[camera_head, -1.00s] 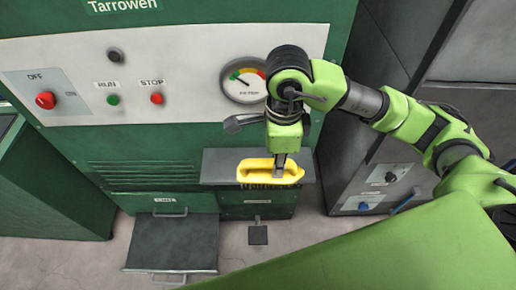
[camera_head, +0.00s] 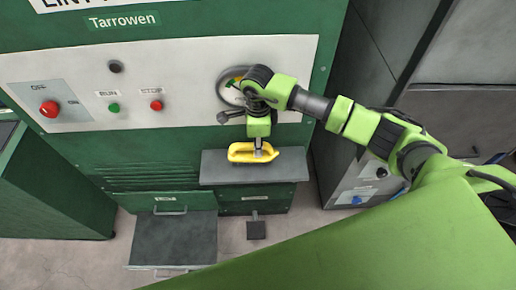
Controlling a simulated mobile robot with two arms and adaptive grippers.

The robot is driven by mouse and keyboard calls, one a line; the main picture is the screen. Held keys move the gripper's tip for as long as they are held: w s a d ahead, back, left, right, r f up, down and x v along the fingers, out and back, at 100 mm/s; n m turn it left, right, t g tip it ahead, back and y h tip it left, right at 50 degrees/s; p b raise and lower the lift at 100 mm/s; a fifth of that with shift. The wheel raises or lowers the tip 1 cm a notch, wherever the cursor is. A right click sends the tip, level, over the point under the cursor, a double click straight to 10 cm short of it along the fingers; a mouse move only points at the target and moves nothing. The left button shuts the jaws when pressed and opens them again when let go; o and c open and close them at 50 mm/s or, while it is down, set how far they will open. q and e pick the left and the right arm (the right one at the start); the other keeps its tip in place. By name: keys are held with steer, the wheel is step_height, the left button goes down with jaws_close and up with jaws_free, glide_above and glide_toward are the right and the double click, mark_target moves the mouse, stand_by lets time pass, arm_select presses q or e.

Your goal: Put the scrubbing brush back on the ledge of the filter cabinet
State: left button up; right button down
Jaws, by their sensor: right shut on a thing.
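The yellow scrubbing brush (camera_head: 240,153) is in the grip of my right gripper (camera_head: 258,150), which is shut on its handle from above. The brush lies lengthwise along the grey ledge (camera_head: 285,170) of the green filter cabinet (camera_head: 130,145). It appears over the back part of the ledge, close to the cabinet front. I cannot tell whether its underside touches the ledge. My left gripper is not in view.
The cabinet's panel has a red OFF/ON knob (camera_head: 49,109), RUN and STOP buttons and a gauge (camera_head: 231,85) partly hidden by my arm. A handle lever (camera_head: 230,117) sticks out above the ledge. A drawer (camera_head: 175,238) stands open below left.

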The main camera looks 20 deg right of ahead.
mark_target(253, 152)
step_height(253, 152, down, 2)
steer(key=shift+s+f, duration=0.1)
steer(key=shift+f, duration=0.15)
steer(key=shift+f, duration=0.2)
steer(key=c, duration=1.9)
jaws_free()
steer(key=shift+r, duration=0.15)
